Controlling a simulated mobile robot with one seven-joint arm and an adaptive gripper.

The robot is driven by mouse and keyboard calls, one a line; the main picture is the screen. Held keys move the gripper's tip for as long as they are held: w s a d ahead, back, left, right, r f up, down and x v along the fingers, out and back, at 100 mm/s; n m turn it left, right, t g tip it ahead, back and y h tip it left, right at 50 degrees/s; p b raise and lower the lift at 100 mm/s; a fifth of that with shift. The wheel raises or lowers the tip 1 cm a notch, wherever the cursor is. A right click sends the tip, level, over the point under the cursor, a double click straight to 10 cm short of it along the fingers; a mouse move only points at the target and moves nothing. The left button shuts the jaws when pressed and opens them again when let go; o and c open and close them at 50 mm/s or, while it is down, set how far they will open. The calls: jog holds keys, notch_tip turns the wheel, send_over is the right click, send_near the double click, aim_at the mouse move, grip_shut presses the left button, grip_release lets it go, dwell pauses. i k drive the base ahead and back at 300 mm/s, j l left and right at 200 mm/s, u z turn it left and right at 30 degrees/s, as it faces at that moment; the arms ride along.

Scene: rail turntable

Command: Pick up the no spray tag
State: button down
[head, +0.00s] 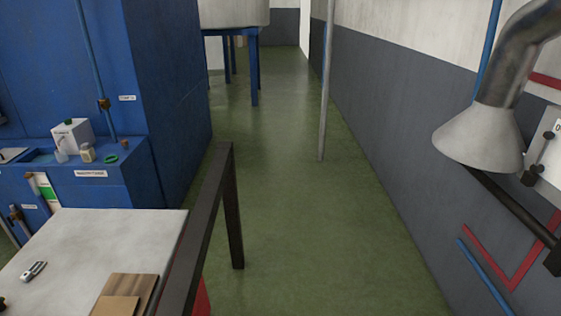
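I cannot make out any object that is clearly the no spray tag. A small grey and white item (34,271) lies on the pale table (110,232) at the lower left; it is too small to identify. A white and green panel (45,188) is on the front of the blue unit at the left; its text cannot be read. My gripper is not in view.
A blue unit (172,75) with a ledge at left holds a white jug (72,137), small bottles and a green ring (112,159). A dark rail (205,222) edges the table. The green floor (275,190) is open down the aisle. A metal hood (480,138) juts from the right wall.

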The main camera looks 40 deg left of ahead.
aim_at(37, 265)
jog(key=u, duration=3.15)
jog(key=i+l+z, duration=0.2)
